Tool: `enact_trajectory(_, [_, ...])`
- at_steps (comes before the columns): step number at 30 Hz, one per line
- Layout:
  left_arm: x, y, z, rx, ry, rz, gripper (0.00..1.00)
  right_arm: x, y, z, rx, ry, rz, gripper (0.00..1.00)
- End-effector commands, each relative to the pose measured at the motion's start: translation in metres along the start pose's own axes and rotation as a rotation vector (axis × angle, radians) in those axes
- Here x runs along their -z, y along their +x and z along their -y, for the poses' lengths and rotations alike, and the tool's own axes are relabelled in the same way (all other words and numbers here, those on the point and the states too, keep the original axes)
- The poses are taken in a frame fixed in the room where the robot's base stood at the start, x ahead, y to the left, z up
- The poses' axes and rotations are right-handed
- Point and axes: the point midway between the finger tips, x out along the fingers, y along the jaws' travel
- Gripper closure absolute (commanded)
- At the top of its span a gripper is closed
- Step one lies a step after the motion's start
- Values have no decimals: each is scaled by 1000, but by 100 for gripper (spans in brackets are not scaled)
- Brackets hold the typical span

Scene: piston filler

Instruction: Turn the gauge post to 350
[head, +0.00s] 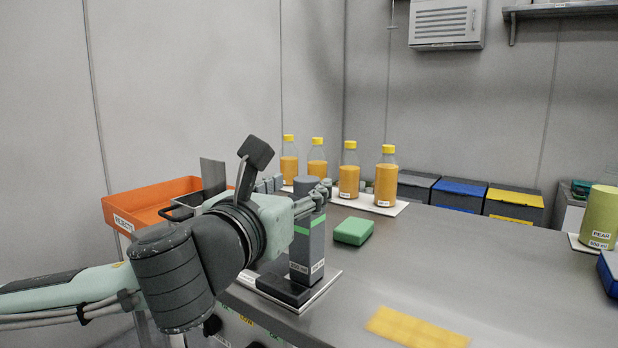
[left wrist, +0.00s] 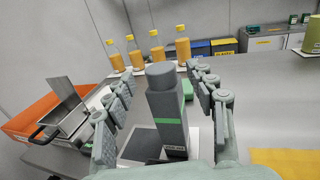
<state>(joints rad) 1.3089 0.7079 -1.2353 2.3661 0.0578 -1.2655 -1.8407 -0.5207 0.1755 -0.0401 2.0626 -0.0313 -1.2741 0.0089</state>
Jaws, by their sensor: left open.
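The gauge post (head: 307,242) is an upright dark grey block with a round grey top and a green band. It stands on a dark base (head: 285,290) on a white plate near the counter's left front edge. The post also shows in the left wrist view (left wrist: 168,112), between the fingers. My right gripper is out of view.
An orange tray (head: 150,197) and a metal container with a handle are at the left. Several juice bottles (head: 348,172) stand on a white board behind. A green block (head: 353,231) lies right of the post, a yellow mat (head: 417,328) in front. The right counter is mostly clear.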

Motion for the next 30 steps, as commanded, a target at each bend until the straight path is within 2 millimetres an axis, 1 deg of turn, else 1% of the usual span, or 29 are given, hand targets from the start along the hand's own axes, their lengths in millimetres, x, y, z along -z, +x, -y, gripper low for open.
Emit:
enact_trajectory(1, [0,9,0,-1,-1,-1,44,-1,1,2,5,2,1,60])
enact_trajectory(3, [0,20,0,-1,-1,-1,44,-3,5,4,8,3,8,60])
enact_trajectory(7, [-1,34,0,-1,-1,0,44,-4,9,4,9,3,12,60])
enact_trajectory(12, [0,42,0,1,-2,1,44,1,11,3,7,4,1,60])
enact_trajectory(18, [0,42,0,1,-2,1,44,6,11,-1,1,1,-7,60])
enact_trajectory(20, [0,42,0,1,-2,1,50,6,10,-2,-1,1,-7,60])
enact_trajectory(30, [0,42,0,0,-3,1,93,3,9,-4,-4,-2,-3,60])
